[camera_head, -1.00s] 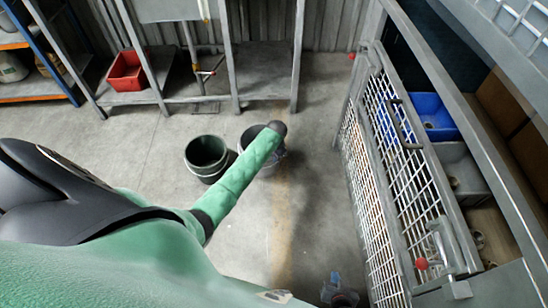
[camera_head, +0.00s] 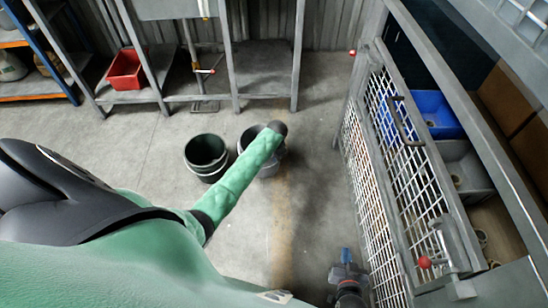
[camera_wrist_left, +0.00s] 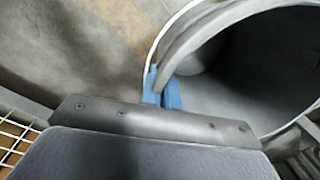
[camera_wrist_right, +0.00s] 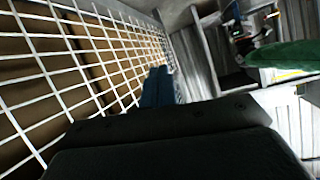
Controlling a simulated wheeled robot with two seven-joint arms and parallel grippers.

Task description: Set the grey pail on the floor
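The grey pail (camera_head: 271,168) is upright beside a dark pail (camera_head: 206,156) in the head view, partly hidden by my left forearm. I cannot tell whether its base touches the floor. In the left wrist view the open mouth of the grey pail (camera_wrist_left: 250,60) fills the right side. The blue fingers of my left gripper (camera_wrist_left: 164,90) are closed over its near rim. My right gripper (camera_head: 346,257) is at the lower right of the head view, empty beside the mesh cage. Its blue fingers (camera_wrist_right: 158,86) look closed together in the right wrist view.
The mesh cage (camera_head: 385,185) with a blue bin (camera_head: 436,113) inside stands at the right. A metal rack with a red bin (camera_head: 126,70) stands at the back. Concrete floor (camera_head: 125,150) is clear left of the pails.

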